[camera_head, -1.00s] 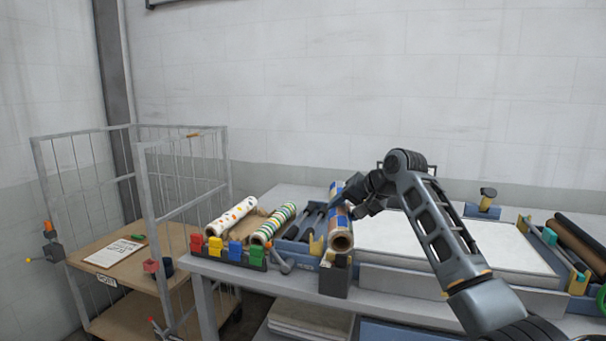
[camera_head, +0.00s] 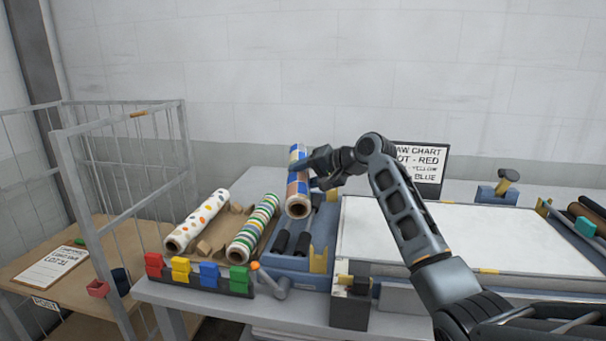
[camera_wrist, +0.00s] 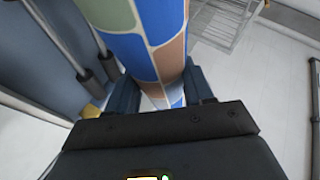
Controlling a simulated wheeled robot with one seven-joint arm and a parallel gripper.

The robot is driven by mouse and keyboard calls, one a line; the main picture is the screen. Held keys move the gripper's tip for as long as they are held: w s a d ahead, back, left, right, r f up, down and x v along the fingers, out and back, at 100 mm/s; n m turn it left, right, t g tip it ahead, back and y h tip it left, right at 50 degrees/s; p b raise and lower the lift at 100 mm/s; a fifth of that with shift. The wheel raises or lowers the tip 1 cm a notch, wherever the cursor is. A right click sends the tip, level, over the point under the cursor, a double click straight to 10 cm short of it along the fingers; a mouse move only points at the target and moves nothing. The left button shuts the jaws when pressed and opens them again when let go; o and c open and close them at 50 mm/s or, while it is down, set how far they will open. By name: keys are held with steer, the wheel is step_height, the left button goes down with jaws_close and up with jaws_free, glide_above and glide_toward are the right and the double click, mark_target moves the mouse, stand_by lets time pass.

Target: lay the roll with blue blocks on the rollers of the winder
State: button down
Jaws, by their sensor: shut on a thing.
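The roll with blue blocks (camera_head: 298,184), patterned in blue, tan and brown, is held in my gripper (camera_head: 318,170). It points away from me, raised above the winder. In the wrist view the roll (camera_wrist: 155,45) passes between the two fingers (camera_wrist: 162,92), which are shut on it. The winder (camera_head: 306,262) is a blue-grey frame with dark rollers (camera_head: 303,242). The rollers show bare below and slightly right of the roll's near end. In the wrist view parts of the rollers (camera_wrist: 65,50) show at the left, apart from the roll.
A dotted roll (camera_head: 198,220) and a striped roll (camera_head: 254,228) lie left of the winder. Red, yellow, blue and green clips (camera_head: 208,272) stand in front. A white press bed (camera_head: 450,237) is at right, with a sign (camera_head: 418,168) behind. A wire cart (camera_head: 125,150) stands left.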

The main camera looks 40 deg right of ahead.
steer(key=shift+f+b, duration=2.95)
steer(key=shift+f, duration=0.6)
steer(key=shift+s+f, duration=0.1)
steer(key=shift+f, duration=1.55)
steer(key=shift+a+f, duration=0.1)
steer(key=shift+s+a+f+b, duration=0.15)
steer(key=shift+f+b, duration=0.45)
steer(key=shift+f, duration=0.3)
steer(key=c, duration=0.8)
jaws_free()
steer(key=shift+o, duration=0.8)
steer(key=shift+f, duration=0.1)
steer(key=o, duration=0.4)
steer(key=v, duration=0.4)
steer(key=r+v, duration=0.1)
steer(key=v, duration=0.2)
steer(key=shift+w, duration=0.25)
steer(key=shift+s+d+r, duration=0.2)
steer(key=shift+s+r, duration=0.15)
steer(key=shift+r, duration=0.05)
